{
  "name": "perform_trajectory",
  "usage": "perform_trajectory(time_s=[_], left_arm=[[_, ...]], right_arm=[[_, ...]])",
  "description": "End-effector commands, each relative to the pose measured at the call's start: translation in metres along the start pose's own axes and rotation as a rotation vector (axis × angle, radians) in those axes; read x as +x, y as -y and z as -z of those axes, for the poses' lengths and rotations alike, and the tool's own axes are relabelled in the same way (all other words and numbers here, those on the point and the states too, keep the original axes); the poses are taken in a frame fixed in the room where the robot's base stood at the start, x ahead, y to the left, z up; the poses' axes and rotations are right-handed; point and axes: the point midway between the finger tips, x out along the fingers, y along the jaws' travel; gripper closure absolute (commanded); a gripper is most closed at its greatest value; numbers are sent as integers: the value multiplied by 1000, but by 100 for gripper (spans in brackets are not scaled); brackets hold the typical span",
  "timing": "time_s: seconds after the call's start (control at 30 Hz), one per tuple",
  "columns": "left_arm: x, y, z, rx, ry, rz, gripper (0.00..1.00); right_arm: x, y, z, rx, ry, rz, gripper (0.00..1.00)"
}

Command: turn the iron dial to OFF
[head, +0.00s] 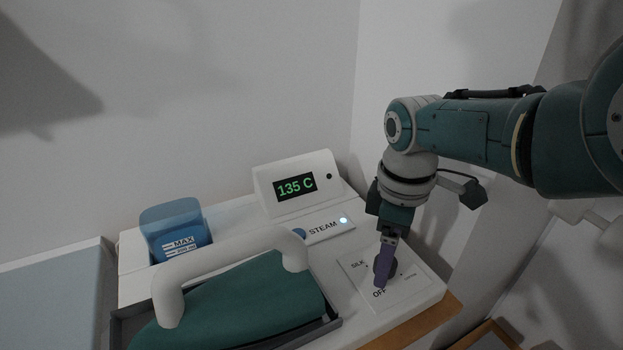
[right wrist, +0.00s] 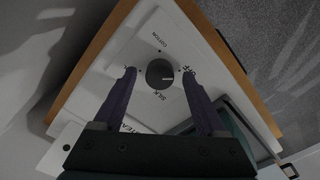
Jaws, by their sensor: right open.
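The iron dial (right wrist: 160,73) is a round dark knob on a white panel (head: 352,268), which is marked SILK and OFF in the head view. In the right wrist view its pale pointer line points right, towards the side with the partly covered OFF label (right wrist: 188,71). My right gripper (head: 383,268) reaches down over the dial and largely hides it in the head view. In the right wrist view its purple fingers are open, one on each side of the dial with gaps between. I cannot tell how deep the fingertips reach. My left gripper is not in view.
A teal iron (head: 235,302) with a white handle rests in its tray left of the panel. A blue water tank (head: 175,232) stands behind it. The display (head: 295,187) reads 135 C, above a STEAM button (head: 299,233) and a lit light (head: 343,220). Walls stand close behind.

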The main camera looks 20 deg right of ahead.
Motion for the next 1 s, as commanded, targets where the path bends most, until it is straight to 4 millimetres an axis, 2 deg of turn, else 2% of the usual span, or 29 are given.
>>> perform_trajectory(time_s=[0.3, 0.5, 0.67, 1.0], left_arm=[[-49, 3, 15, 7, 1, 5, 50], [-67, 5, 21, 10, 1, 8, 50], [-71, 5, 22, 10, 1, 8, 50], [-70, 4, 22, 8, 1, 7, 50]], right_arm=[[-58, 0, 0, 0, -1, -1, 26], [-89, -1, 0, 0, -1, -2, 26], [-98, 0, 0, 0, 1, 0, 26], [-98, 0, 0, 0, 0, 0, 26]])
